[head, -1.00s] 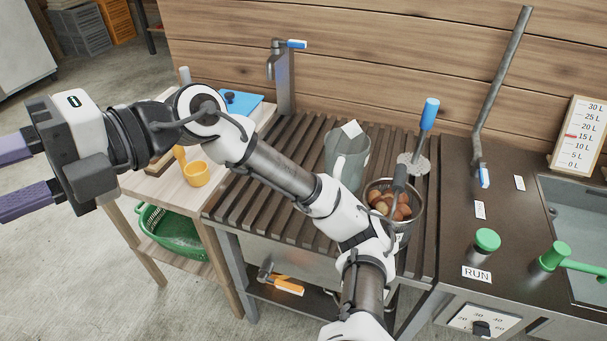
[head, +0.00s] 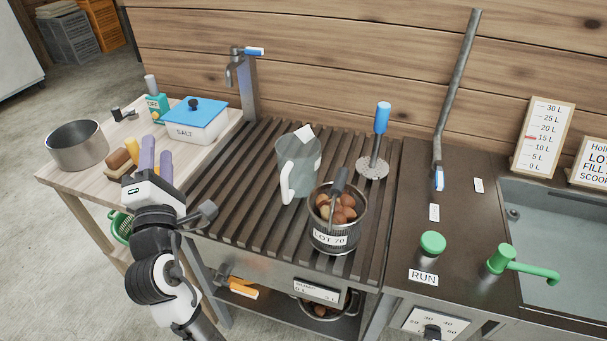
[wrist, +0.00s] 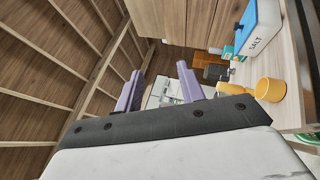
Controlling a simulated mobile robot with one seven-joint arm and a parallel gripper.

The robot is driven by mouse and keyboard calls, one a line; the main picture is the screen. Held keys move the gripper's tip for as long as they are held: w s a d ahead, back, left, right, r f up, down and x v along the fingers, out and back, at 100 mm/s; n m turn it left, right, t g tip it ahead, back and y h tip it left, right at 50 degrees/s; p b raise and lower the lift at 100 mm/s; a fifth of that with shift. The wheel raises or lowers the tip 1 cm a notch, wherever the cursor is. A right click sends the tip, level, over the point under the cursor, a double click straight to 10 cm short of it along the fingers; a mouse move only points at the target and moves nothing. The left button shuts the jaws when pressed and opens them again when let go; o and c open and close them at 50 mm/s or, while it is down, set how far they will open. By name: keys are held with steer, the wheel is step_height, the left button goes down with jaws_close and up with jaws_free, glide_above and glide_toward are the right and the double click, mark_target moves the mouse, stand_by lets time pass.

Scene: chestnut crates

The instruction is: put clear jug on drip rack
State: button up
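The clear jug (head: 305,177), grey and see-through with a white handle, stands upright on the dark slatted drip rack (head: 232,190) in the head view. A white tag shows at its rim. My gripper (head: 155,148) is left of the rack, by the wooden side table, well apart from the jug. In the wrist view, the two purple fingers of my gripper (wrist: 159,85) are spread with nothing between them. The jug does not show in the wrist view.
A pot of brown chestnuts labelled LOT 70 (head: 334,238) stands just in front of the jug. A blue-handled skimmer (head: 381,120) is behind right. A salt box (head: 203,127) and steel pot (head: 77,150) sit on the side table. The rack's left part is bare.

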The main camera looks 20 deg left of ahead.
steer(key=w+d+f+n+h, duration=0.3)
steer(key=d+f+h, duration=0.3)
steer(key=f, duration=0.4)
steer(key=n+g+h, duration=0.2)
steer(key=n+h, duration=0.2)
steer(key=h, duration=0.5)
glide_toward(283, 190)
steer(key=p+x, duration=0.1)
steer(key=x, duration=0.3)
steer(key=shift+w+r+p, duration=0.2)
steer(key=shift+w+p, duration=0.1)
steer(key=shift+w, duration=0.1)
steer(key=shift+f+p+x, duration=0.1)
steer(key=shift+p+x, duration=0.3)
steer(key=shift+x, duration=1.15)
steer(key=shift+f+p+x, duration=0.15)
steer(key=shift+p+x, duration=0.25)
steer(key=shift+x, duration=1.15)
steer(key=shift+s+d, duration=0.1)
jaws_close()
